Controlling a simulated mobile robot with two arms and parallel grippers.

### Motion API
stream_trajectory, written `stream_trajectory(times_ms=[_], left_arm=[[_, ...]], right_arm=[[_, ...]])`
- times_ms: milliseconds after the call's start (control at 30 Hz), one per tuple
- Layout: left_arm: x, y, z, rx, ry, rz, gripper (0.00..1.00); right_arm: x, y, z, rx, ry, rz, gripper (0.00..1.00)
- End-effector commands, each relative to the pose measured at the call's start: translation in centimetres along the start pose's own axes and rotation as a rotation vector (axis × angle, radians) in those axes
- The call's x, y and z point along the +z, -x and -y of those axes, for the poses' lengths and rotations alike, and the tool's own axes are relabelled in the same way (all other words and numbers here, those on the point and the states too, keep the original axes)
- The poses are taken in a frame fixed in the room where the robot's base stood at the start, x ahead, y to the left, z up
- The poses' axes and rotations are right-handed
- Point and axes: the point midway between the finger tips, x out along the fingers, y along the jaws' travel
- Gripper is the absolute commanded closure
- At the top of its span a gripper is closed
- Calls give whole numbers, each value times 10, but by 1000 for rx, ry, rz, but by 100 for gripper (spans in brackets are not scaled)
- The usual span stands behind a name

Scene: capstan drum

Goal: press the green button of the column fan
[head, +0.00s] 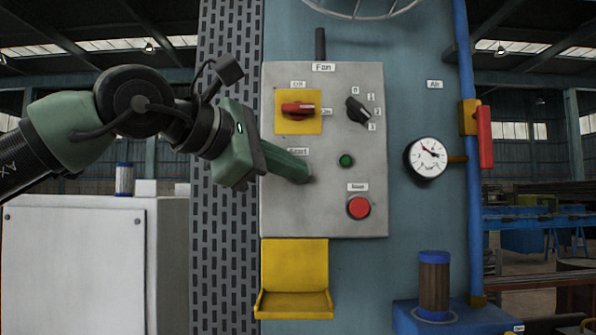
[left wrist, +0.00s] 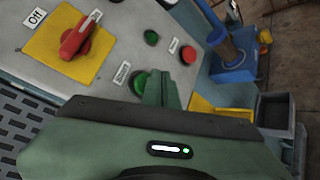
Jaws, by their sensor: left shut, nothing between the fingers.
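The fan panel (head: 325,215) is a grey box labelled "Fan" on the blue column. The green button (left wrist: 139,83) shows in the left wrist view, beside a label that seems to read "Start", partly covered by my fingers. In the head view my left gripper hides it, below the Start label (head: 298,151). My left gripper (head: 308,178) is shut and empty, its tips at the panel's face by the button; it also shows in the left wrist view (left wrist: 161,78). I cannot tell whether the tips touch the button. My right gripper is out of view.
On the panel are a red switch on a yellow plate (head: 285,126), a black selector knob (head: 357,110), a small green lamp (head: 346,160) and a red button (head: 359,207). A yellow tray (head: 293,303) hangs below. A gauge (head: 426,158) and pipe (head: 466,200) stand right.

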Motion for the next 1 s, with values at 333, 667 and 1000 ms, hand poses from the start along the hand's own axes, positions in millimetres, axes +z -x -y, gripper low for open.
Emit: stream_trajectory(times_ms=[333, 667, 1000], left_arm=[[-4, -5, -4, 0, 0, 0, 100], [-4, -6, -4, 0, 0, 0, 100], [-6, -9, -7, 0, 0, 0, 100]], right_arm=[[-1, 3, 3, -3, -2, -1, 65], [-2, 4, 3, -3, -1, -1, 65], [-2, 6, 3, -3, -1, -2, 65]])
